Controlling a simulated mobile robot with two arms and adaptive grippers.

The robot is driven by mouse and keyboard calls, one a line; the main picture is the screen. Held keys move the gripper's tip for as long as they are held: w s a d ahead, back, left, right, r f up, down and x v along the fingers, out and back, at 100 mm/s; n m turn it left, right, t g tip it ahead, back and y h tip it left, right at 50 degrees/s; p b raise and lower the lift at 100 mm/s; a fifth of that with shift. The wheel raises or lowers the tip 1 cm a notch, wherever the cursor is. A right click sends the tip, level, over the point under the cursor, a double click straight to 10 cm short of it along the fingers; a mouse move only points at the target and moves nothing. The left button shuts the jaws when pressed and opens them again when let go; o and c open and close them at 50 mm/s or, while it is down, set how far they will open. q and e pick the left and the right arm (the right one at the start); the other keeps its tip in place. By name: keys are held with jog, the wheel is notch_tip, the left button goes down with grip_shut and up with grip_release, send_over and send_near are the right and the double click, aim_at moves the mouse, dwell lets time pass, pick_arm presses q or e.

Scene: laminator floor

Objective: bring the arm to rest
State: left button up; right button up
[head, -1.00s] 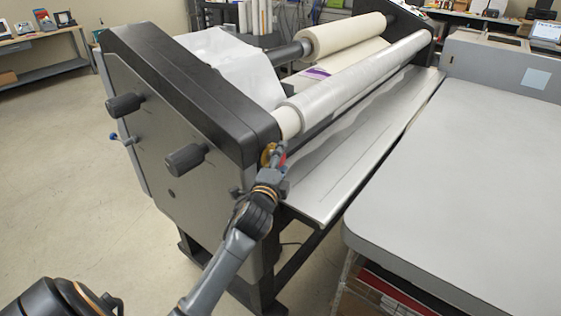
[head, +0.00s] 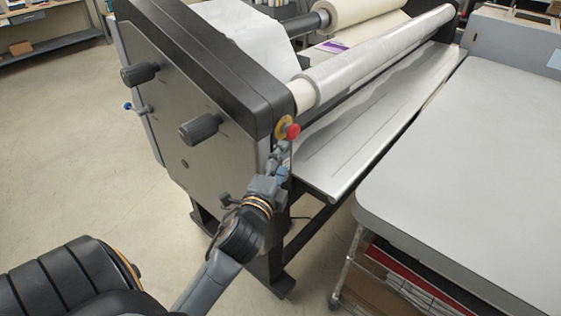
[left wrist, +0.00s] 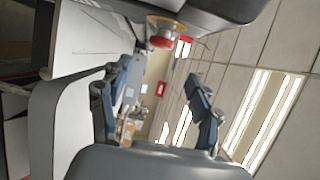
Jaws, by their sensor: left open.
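My left arm comes in from the lower left in the head view. Its gripper (head: 283,160) is just below the red emergency stop button (head: 293,131) on its yellow base, at the near corner of the laminator (head: 215,120). In the left wrist view the two blue-grey fingers (left wrist: 158,100) stand apart with nothing between them. The red button also shows in the left wrist view (left wrist: 161,41), beyond the fingertips and apart from them. My right gripper is not in view.
A grey table (head: 470,150) stands to the right, with boxes on a shelf below. The laminator's metal feed tray (head: 370,125) and film roll (head: 375,60) extend away behind the gripper. Open floor (head: 70,150) lies to the left.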

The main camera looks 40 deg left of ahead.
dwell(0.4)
pick_arm(q)
jog(key=s+d+f+n+g+h+b, duration=0.1)
jog(key=s+d+f+n+g, duration=0.15)
jog(key=f, duration=1.05)
jog(key=s+d+f+n+g+h, duration=0.1)
jog(key=f+g+h, duration=0.15)
jog(key=f, duration=1.15)
jog(key=s+d+f+n+g+h+b, duration=0.1)
jog(key=s+d+f+g, duration=0.15)
jog(key=f, duration=1.05)
jog(key=s+d+f+n+g, duration=0.3)
jog(key=s+f+n+g, duration=0.15)
jog(key=s+f, duration=1.35)
jog(key=s+f+n+g, duration=0.1)
jog(key=s+f, duration=0.3)
jog(key=s, duration=0.4)
jog(key=s+f+n+g+h+b, duration=0.1)
jog(key=s+f+n+g, duration=0.1)
jog(key=s, duration=0.7)
notch_tip(320, 180, down, 2)
jog(key=shift+s+d+f+g, duration=0.1)
jog(key=shift+s+d+g, duration=0.05)
jog(key=shift+d+g, duration=0.4)
jog(key=shift+a, duration=0.1)
jog(key=shift+c, duration=0.2)
